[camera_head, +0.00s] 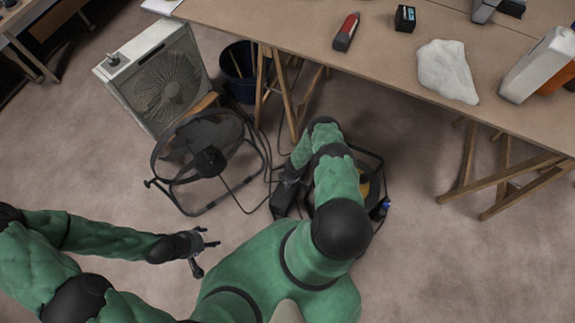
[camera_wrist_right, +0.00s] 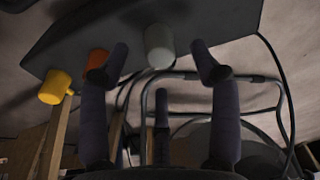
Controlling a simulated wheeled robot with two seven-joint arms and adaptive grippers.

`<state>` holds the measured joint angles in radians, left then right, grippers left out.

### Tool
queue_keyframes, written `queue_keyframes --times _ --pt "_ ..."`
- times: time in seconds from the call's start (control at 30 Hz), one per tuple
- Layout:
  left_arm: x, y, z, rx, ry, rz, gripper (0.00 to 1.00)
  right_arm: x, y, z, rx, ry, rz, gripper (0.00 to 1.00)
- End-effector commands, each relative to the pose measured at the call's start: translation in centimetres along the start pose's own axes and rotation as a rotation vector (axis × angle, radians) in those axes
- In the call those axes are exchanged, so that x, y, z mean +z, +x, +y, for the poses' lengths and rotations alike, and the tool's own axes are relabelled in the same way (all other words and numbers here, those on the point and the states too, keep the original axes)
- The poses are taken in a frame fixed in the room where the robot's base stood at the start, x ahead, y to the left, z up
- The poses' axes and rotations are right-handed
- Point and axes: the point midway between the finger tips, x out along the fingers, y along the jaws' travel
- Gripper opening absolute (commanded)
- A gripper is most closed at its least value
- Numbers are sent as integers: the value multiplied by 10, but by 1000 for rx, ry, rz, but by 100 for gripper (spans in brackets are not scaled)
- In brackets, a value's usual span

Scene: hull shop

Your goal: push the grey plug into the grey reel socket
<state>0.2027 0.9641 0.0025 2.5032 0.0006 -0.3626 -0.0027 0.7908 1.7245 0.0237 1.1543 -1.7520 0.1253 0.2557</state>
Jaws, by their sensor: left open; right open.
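In the right wrist view a short grey cylinder, which looks like the grey plug (camera_wrist_right: 160,45), stands at a dark panel (camera_wrist_right: 200,20). How deep it sits and the socket itself cannot be seen. My right gripper (camera_wrist_right: 161,63) is open, with its fingertips apart on either side of the grey piece and no clear contact. In the head view the cable reel, with a yellow drum (camera_head: 365,187) in a black frame, is mostly hidden under my right arm. My left gripper (camera_head: 203,250) is open and empty above the floor, left of the reel.
Orange (camera_wrist_right: 95,62) and yellow (camera_wrist_right: 56,87) cylinders stand beside the grey one. A black floor fan (camera_head: 208,162) and a pale box fan (camera_head: 160,85) stand left of the reel, with loose cables between. A workbench (camera_head: 300,18) on trestles overhangs behind. The left floor is clear.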

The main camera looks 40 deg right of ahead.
Motion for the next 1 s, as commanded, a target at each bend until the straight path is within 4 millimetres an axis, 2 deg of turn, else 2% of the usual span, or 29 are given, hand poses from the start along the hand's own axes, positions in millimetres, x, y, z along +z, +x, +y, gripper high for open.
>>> queue_keyframes --times 0.33,0.8,1.0 --pt "0 2 -1 0 0 1 61 0 2 1 1 -1 0 63" --pt "-2 45 -16 0 0 0 61 -2 45 2 2 -1 0 63" --pt "-2 51 -18 0 0 0 61 -3 52 1 1 -1 0 63"
